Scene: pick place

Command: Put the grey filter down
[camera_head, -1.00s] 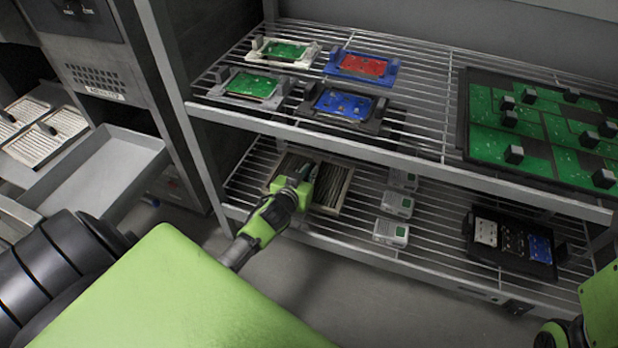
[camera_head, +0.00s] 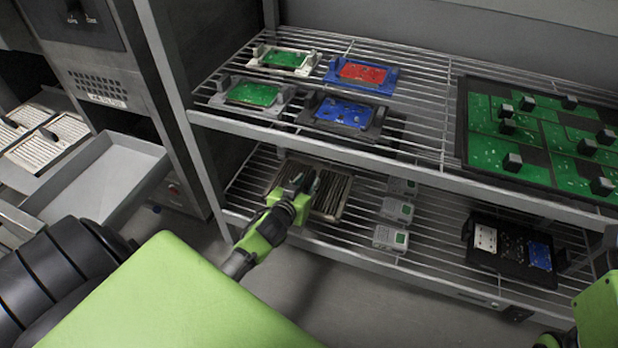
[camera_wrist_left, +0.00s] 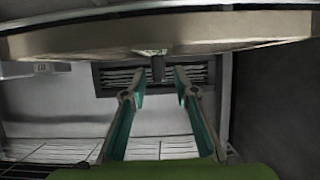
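The grey filter (camera_head: 335,197) is a ridged, framed panel lying on the lower wire shelf (camera_head: 430,240) at its left end. My left gripper (camera_head: 310,183) is over the filter's left part, with its green body hiding some of it. In the left wrist view, the two teal fingers (camera_wrist_left: 159,72) are apart, with the filter's dark handle (camera_wrist_left: 157,68) between them and gaps on both sides. The filter's slats (camera_wrist_left: 115,77) show behind the fingertips. My right gripper is not in view; only part of my right arm shows at the lower right.
Small grey-white boxes (camera_head: 391,238) stand right of the filter, and a black tray (camera_head: 500,270) lies farther right. The upper shelf (camera_head: 420,152) overhangs, holding circuit boards in fixtures and a large green board panel (camera_head: 550,135). A grey open drawer (camera_head: 100,180) is at left.

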